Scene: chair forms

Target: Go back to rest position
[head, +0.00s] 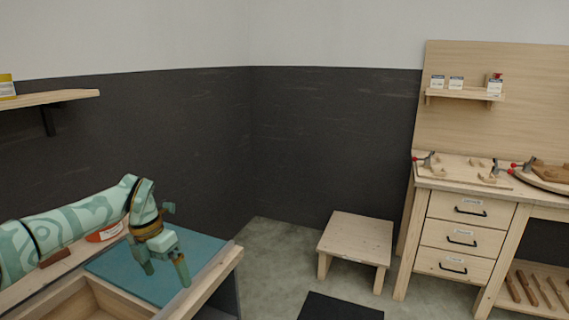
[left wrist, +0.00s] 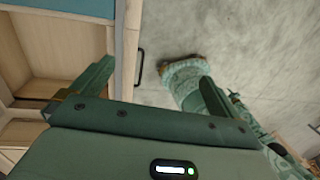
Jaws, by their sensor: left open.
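My left gripper (head: 166,272) is open and empty at the lower left of the head view, its fingers pointing down. It hangs above the front right part of a teal mat (head: 205,250) on a wooden workbench. In the left wrist view the two green fingers of my left gripper (left wrist: 155,88) stand wide apart with nothing between them. Beyond them are the bench side and the grey floor. A patterned green part of my own body shows at the right of that view.
An open wooden compartment (head: 90,305) lies in front of the mat. A reddish-orange item with a white label (head: 104,232) lies behind my left wrist. A wooden stool (head: 357,240), a dark floor mat (head: 338,307) and a drawer bench (head: 470,210) stand right. Grey floor lies between.

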